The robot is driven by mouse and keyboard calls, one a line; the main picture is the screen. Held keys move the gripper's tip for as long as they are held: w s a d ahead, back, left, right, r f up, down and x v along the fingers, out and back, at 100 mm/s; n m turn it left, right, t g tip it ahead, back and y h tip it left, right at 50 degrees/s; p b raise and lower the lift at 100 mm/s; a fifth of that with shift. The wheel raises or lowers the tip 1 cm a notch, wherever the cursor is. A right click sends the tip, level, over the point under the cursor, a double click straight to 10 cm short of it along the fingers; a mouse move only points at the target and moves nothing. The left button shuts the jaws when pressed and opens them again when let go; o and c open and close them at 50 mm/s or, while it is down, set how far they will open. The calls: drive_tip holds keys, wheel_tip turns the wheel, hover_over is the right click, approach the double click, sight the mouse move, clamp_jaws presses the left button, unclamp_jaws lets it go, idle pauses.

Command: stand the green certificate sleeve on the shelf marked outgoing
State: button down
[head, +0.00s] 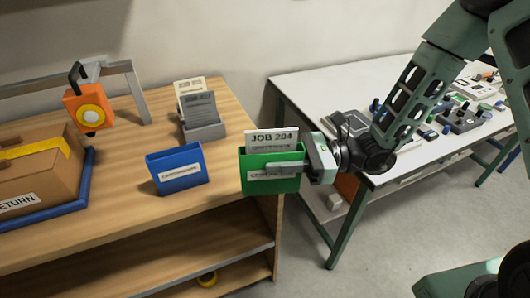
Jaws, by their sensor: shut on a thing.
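The green certificate sleeve (271,181) is upright, with a white card reading JOB 204 (272,136) standing out of its top. My gripper (285,171) is shut on the sleeve from the right, one finger lying across its front label. The sleeve is at the right end of the wooden bench (130,125); I cannot tell whether its bottom touches the bench. No shelf with an outgoing mark is readable in this view.
A blue sleeve (178,169) stands to the left on the bench. Behind it is a grey holder (204,131) with cards. At left are a cardboard box marked RETURN (35,172) and an orange hanging device (88,107). A white table (300,92) stands behind my arm.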

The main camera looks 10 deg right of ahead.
drive_tip(key=w+d+f+m+t+h, duration=0.1)
drive_tip(key=d+f+m+t+h, duration=0.7)
drive_tip(key=d, duration=0.4)
drive_tip(key=w+d+f+m+t+h, duration=0.2)
drive_tip(key=d+f+m+t+h, duration=0.7)
drive_tip(key=d+f+h, duration=0.1)
drive_tip(key=shift+d+f+m, duration=0.4)
drive_tip(key=shift+d+f, duration=0.2)
drive_tip(key=shift+d, duration=0.4)
drive_tip(key=shift+a, duration=0.1)
